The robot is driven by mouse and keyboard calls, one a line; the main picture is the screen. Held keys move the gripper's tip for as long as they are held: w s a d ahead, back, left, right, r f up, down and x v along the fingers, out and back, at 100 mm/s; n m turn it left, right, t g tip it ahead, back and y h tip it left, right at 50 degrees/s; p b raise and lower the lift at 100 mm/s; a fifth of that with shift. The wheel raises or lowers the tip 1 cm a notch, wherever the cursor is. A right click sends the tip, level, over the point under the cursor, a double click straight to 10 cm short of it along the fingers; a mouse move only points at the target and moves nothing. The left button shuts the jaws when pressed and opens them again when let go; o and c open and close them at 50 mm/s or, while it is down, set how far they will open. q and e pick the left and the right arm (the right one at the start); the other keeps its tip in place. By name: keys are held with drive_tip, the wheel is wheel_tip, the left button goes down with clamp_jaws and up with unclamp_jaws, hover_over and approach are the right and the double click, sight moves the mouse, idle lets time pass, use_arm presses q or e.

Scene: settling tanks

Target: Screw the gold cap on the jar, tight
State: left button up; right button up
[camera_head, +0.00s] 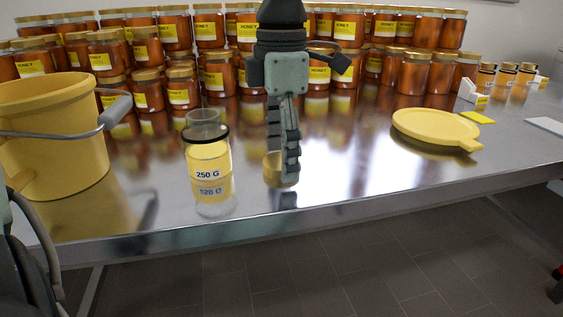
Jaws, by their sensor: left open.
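The gold cap (270,168) lies on the steel table, partly hidden behind the fingers of my left gripper (290,178). This gripper points straight down at the middle of the table, with its fingers seen nearly edge-on. It is open; its fingertips are at the cap, and I cannot tell whether they touch it. A clear jar (209,160) with a yellow "250 G" label stands upright to the left of the cap, apart from it. A dark ring circles it near the top, with clear glass above. My right gripper is not in view.
A yellow bucket (50,145) with a grey handle stands at the left. Rows of filled honey jars (175,32) line the back. A yellow lid (435,125) lies at the right, near small jars (504,78).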

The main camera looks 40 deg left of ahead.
use_arm(q)
drive_tip(key=shift+c, duration=0.3)
drive_tip(key=c, duration=0.8)
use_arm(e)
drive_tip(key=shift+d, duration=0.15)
use_arm(q)
drive_tip(key=shift+r, duration=0.1)
drive_tip(key=shift+r, duration=0.5)
wheel_tip(320, 180, up, 17)
drive_tip(key=shift+p, duration=1)
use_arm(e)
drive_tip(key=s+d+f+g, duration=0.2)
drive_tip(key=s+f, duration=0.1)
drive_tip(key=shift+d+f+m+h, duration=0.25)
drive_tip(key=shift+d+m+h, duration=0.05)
